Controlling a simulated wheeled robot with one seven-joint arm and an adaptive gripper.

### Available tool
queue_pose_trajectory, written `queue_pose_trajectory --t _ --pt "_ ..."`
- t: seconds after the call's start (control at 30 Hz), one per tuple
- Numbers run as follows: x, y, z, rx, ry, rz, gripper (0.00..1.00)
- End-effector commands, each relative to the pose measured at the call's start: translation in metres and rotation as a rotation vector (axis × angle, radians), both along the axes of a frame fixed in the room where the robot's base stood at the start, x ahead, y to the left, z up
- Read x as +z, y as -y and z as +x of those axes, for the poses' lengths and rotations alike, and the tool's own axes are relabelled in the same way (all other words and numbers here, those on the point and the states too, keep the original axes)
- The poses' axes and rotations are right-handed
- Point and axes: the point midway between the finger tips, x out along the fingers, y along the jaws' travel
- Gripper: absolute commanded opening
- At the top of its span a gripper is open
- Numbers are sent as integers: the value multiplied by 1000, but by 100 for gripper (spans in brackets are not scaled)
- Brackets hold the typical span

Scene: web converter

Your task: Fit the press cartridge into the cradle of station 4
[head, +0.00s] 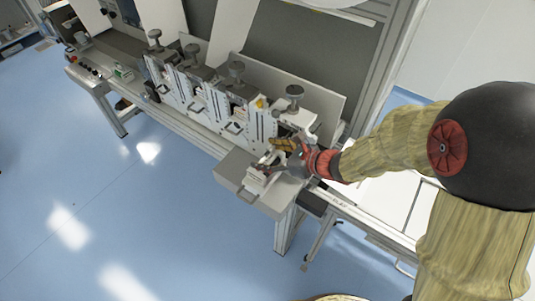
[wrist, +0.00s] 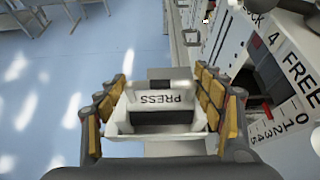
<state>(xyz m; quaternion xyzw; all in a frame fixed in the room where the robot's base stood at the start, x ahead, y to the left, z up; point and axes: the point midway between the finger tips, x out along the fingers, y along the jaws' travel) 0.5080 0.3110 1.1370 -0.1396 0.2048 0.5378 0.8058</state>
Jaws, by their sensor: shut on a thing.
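The press cartridge (wrist: 165,100) is a white, box-like part with the word PRESS on it, upside down in the wrist view. My gripper (wrist: 158,78) is shut on it, with yellow-padded fingers on both sides. In the head view my gripper (head: 272,164) holds the white cartridge (head: 257,181) over the grey shelf at the near end of the machine. I cannot tell whether the cartridge touches the shelf. Station 4 (wrist: 290,62), marked 4 and FREE, is to the right in the wrist view. Its dark opening (wrist: 262,78) shows beside the cartridge; the cradle inside is not clear.
The grey shelf (head: 228,170) juts out below my gripper. Several similar stations with round knobs (head: 236,68) stand in a row up and left along the machine. A scale (wrist: 268,132) is printed below station 4's label. The blue floor (head: 120,200) at left is clear.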

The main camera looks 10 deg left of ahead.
Motion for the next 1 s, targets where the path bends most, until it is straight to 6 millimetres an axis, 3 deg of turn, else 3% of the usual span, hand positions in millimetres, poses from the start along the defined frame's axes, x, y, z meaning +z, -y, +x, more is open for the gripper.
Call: queue_pose_trajectory --t 0.07,0.1,0.4,0.8,1.0 --pt "-2 0 0 0 2 2 8" --pt "-2 0 0 0 0 -1 70" --pt "-2 0 0 0 0 -1 86" --pt "2 1 0 -1 0 0 86" --pt "18 28 -10 -5 1 -1 86"
